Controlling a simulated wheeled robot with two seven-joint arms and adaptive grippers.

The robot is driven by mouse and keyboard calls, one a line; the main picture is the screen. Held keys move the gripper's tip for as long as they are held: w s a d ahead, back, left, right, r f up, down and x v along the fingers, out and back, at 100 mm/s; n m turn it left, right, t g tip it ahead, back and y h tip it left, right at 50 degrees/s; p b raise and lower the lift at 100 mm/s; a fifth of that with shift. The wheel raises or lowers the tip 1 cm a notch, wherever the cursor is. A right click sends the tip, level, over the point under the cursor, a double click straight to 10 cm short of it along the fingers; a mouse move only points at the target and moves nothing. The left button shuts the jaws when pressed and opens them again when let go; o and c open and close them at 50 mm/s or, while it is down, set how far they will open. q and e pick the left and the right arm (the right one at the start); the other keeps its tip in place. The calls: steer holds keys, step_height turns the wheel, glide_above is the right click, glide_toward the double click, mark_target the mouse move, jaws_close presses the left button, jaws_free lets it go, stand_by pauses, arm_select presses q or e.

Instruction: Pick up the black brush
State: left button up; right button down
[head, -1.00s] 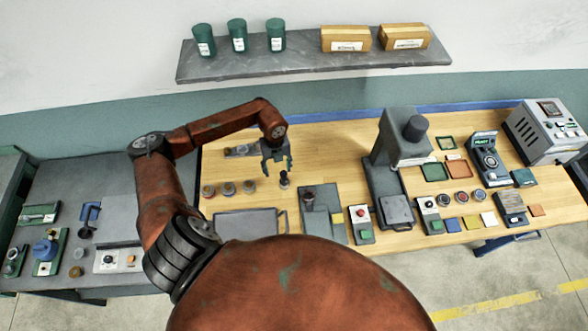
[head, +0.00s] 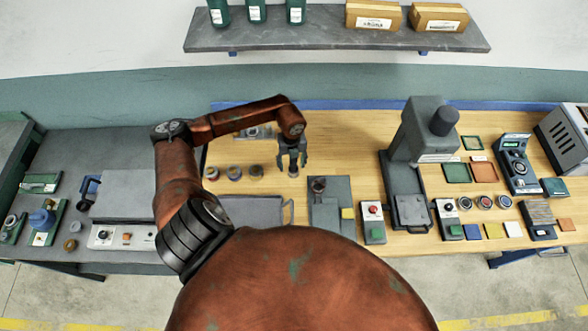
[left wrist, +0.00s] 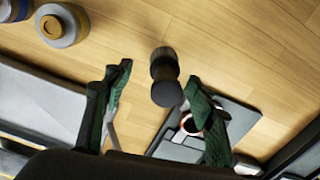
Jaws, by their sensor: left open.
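The black brush (left wrist: 166,93) stands upright on the wooden table in the left wrist view, with a rounded dark top and a narrower middle. In the head view the brush (head: 293,171) is mostly hidden by my left gripper (head: 292,160), which points down over it. In the left wrist view the left gripper (left wrist: 157,82) is open, its two green fingertips on either side of the brush with gaps on both sides. My right gripper is not in view.
Several small round pots (head: 234,172) stand left of the brush. A grey tray (head: 252,210) lies in front, and a grey plate with a dark cup (head: 318,187) is to the right. A press (head: 425,135) stands farther right. Bare wood lies behind the brush.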

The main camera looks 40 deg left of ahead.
mark_target(293, 170)
arm_select(q)
steer(key=shift+f, duration=0.4)
steer(key=f, duration=0.1)
steer(key=f+p, duration=0.1)
steer(key=f, duration=0.2)
steer(key=shift+w+d+f+p, duration=0.1)
steer(key=shift+w+f+p, duration=0.1)
steer(key=shift+w+p, duration=0.15)
steer(key=shift+f, duration=0.25)
steer(key=shift+c, duration=0.4)
steer(key=c, duration=1.1)
steer(key=shift+c, duration=0.5)
steer(key=shift+r, duration=0.1)
